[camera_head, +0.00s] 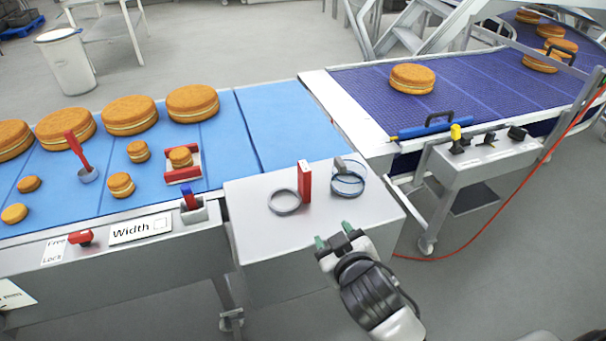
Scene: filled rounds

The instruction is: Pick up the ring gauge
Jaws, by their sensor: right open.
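The ring gauge looks to be the grey ring (286,210) lying flat on the white side table (262,245). A red upright block (305,182) stands close behind its right side. My right gripper (334,234) is open and empty, with green fingertips apart. It is at the front edge of the white table, to the right of and nearer than the ring, not touching it. My left gripper is not in view.
A clear blue-rimmed container (348,187) with a grey item in it stands right of the red block. The blue conveyor (285,125) with several filled rounds lies behind and left. A purple conveyor (465,90) is at right. The table's front left is clear.

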